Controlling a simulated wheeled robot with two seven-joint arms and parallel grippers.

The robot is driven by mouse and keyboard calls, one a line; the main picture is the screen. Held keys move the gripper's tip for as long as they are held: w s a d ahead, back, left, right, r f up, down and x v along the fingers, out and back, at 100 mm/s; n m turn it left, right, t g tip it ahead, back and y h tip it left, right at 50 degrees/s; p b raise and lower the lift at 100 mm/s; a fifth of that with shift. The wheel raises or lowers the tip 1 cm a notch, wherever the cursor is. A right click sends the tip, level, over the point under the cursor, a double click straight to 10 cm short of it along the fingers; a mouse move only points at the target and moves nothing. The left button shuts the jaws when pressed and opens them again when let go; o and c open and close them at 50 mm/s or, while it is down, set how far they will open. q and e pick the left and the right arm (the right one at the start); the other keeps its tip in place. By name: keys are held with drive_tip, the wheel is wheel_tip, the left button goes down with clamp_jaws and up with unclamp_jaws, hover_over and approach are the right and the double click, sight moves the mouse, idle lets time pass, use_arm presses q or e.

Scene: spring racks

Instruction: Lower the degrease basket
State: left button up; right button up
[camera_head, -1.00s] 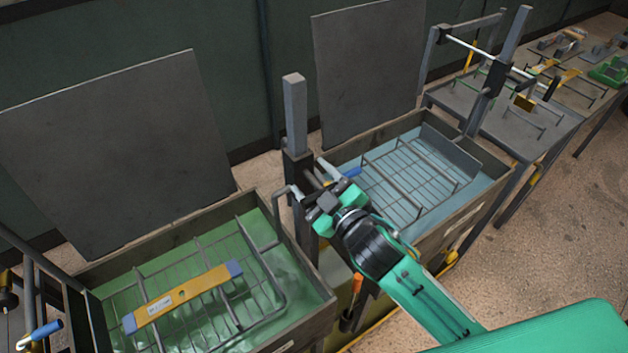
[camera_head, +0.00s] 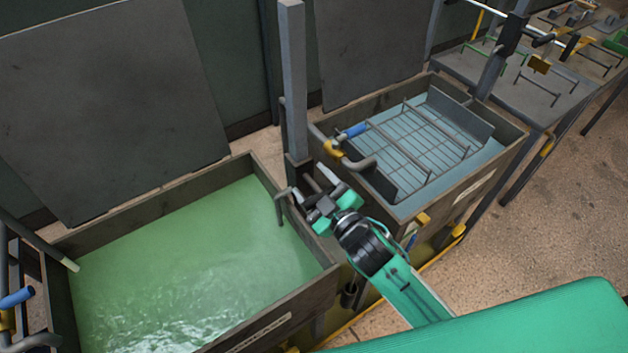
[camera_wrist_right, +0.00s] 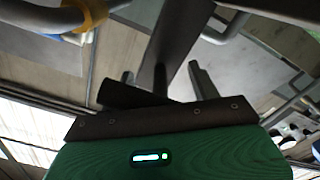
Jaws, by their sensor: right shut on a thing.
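The left tank (camera_head: 170,185) holds cloudy green liquid (camera_head: 190,265). No basket shows above its surface; anything under it is hidden. A grey post (camera_head: 293,80) stands between the two tanks, with a dark carriage (camera_head: 297,172) low on it. A bent grey arm (camera_head: 281,204) reaches from the carriage over the left tank. My right gripper (camera_head: 318,188) is at the carriage, shut on its dark handle. The wrist view shows the dark handle (camera_wrist_right: 125,94) between the fingers (camera_wrist_right: 165,82), partly hidden by the gripper body. My left gripper is not in view.
The right tank (camera_head: 505,150) holds bluish liquid with a wire basket (camera_head: 415,145) in it. Another blue-handled valve (camera_head: 18,298) is at the left edge. A table (camera_head: 525,85) stands behind.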

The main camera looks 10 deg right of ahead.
drive_tip(key=shift+s+a+f, duration=0.1)
drive_tip(key=shift+f, duration=0.4)
drive_tip(key=o, duration=1.3)
drive_tip(key=shift+c, duration=0.2)
drive_tip(key=shift+s+d, duration=0.3)
drive_tip(key=shift+s, duration=0.15)
drive_tip(key=b+v, duration=0.3)
drive_tip(key=v, duration=0.9)
drive_tip(key=shift+s+r+b, duration=0.2)
drive_tip(key=shift+s+b, duration=0.1)
drive_tip(key=shift+s, duration=0.1)
drive_tip(key=shift+d, duration=0.15)
